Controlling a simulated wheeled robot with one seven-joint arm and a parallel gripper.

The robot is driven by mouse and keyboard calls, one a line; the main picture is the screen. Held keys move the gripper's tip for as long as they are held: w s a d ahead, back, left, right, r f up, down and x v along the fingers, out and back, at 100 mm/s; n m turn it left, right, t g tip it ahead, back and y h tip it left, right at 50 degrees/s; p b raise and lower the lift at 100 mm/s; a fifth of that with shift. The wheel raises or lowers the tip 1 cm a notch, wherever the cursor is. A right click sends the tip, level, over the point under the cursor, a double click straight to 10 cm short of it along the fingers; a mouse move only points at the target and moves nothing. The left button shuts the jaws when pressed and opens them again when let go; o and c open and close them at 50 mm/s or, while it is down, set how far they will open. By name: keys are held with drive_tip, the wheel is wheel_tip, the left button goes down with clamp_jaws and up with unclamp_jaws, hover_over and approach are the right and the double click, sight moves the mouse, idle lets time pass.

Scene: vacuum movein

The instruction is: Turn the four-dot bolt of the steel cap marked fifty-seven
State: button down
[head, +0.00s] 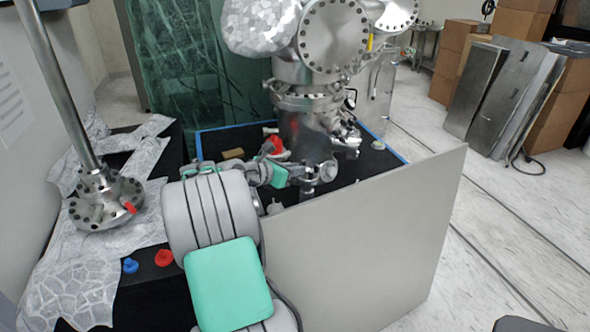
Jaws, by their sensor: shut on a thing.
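My grey arm with teal pads reaches from the bottom of the head view toward the steel chamber. My gripper (299,178) is at its far end, beyond the small teal pad, low in front of the chamber. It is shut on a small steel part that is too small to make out. A small round steel cap (327,171) sits right beside the gripper, on the chamber's low front side. I cannot read a number on it or see dots on any bolt. My wrist hides part of this area.
The steel chamber (310,122) stands on a black table with blue edges. A grey panel (365,245) stands upright close to my arm's right. A steel flange (106,203) on a post is at left, and red (163,257) and blue (130,265) pieces lie nearby.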

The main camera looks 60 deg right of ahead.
drive_tip(key=shift+w+r+m+g+p, duration=0.1)
drive_tip(key=shift+r+m+g+p, duration=0.2)
drive_tip(key=shift+p, duration=0.85)
drive_tip(key=m+g+y+p, duration=0.1)
drive_tip(key=m+g+p, duration=0.1)
drive_tip(key=p, duration=0.4)
drive_tip(key=m+g+y+p, duration=0.2)
drive_tip(key=p, duration=0.4)
drive_tip(key=shift+w+d+m+g+p, duration=0.15)
drive_tip(key=shift+m+g+p, duration=0.15)
drive_tip(key=shift+p, duration=0.6)
drive_tip(key=shift+f+m+g+y+p, duration=0.3)
drive_tip(key=shift+m+g+p, duration=0.2)
drive_tip(key=shift+p, duration=0.75)
drive_tip(key=c, duration=1.7)
unclamp_jaws()
